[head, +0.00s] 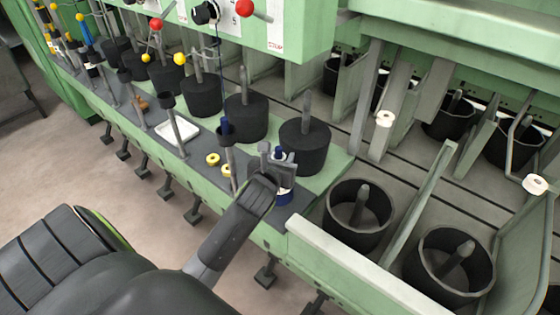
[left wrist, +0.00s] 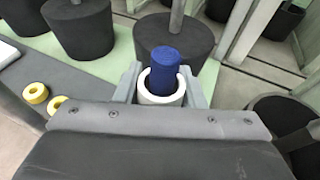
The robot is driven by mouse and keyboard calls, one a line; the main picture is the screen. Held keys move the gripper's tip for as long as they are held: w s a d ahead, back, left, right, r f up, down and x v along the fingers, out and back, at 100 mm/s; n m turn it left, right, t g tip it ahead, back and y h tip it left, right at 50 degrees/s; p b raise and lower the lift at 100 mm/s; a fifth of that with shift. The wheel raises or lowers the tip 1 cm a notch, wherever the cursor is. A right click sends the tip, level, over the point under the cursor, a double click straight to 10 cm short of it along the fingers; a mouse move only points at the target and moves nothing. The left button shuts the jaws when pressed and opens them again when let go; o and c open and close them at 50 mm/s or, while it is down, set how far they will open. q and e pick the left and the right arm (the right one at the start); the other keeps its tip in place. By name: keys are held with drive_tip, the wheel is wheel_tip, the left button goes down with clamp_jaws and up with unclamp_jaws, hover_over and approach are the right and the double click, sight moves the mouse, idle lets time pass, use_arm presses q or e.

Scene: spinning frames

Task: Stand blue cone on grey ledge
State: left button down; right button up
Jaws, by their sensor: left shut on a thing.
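My left gripper (head: 277,160) is shut on the blue cone (head: 285,198), over the grey ledge (head: 301,202) at the machine's front. The cone looks about upright, with a white band around it. In the left wrist view, the blue cone's top (left wrist: 165,68) stands up through a white ring between the two fingers (left wrist: 163,88). My gripper hides part of the cone in the head view. I cannot tell whether its base touches the ledge. My right gripper is not in view.
Yellow rings (head: 212,160) and a white tray (head: 177,132) lie on the ledge to the left. A black can (head: 304,147) with a spindle is just behind. Open black cans (head: 357,214) are at the right.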

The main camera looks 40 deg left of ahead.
use_arm(q)
drive_tip(key=shift+f, duration=0.35)
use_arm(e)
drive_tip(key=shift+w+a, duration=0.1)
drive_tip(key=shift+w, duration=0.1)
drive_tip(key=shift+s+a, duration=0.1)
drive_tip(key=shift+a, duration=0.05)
use_arm(q)
drive_tip(key=c, duration=0.9)
unclamp_jaws()
drive_tip(key=shift+f, duration=0.15)
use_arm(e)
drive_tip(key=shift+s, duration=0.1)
use_arm(q)
drive_tip(key=shift+p+v, duration=0.4)
drive_tip(key=shift+v, duration=5.65)
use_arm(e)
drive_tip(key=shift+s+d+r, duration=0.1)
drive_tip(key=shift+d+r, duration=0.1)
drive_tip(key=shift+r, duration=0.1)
